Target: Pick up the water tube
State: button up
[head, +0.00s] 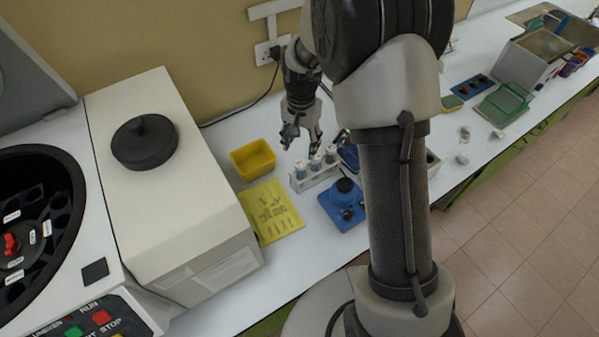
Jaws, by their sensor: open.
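A small white rack (318,178) on the bench holds a short row of capped tubes with pale caps and bluish bodies. The left tube (300,171), the middle tube (315,163) and the right tube (330,154) stand upright in it. I cannot tell which is the water tube. My gripper (302,144) points down with its fingers apart, open and empty. It appears just above or behind the rack, near the middle tube. The exact gap is unclear in the head view. My arm hides part of the bench to the right.
A yellow bin (252,160) and a yellow sheet (270,211) lie left of the rack. A blue device with a dark knob (344,203) stands close in front. A large white box-shaped machine (170,190) and a centrifuge (40,215) fill the left.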

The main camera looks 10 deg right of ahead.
aim_at(300, 163)
jog(key=f+b, duration=0.1)
jog(key=f, duration=1.1)
jog(key=shift+w+b, duration=0.2)
jog(key=shift+b, duration=0.15)
jog(key=shift+r, duration=0.1)
jog(key=shift+c, duration=0.3)
jog(key=c, duration=1.1)
jog(key=shift+r, duration=0.1)
jog(key=shift+c, duration=0.2)
notch_tip(300, 163, up, 20)
jog(key=p, duration=0.3)
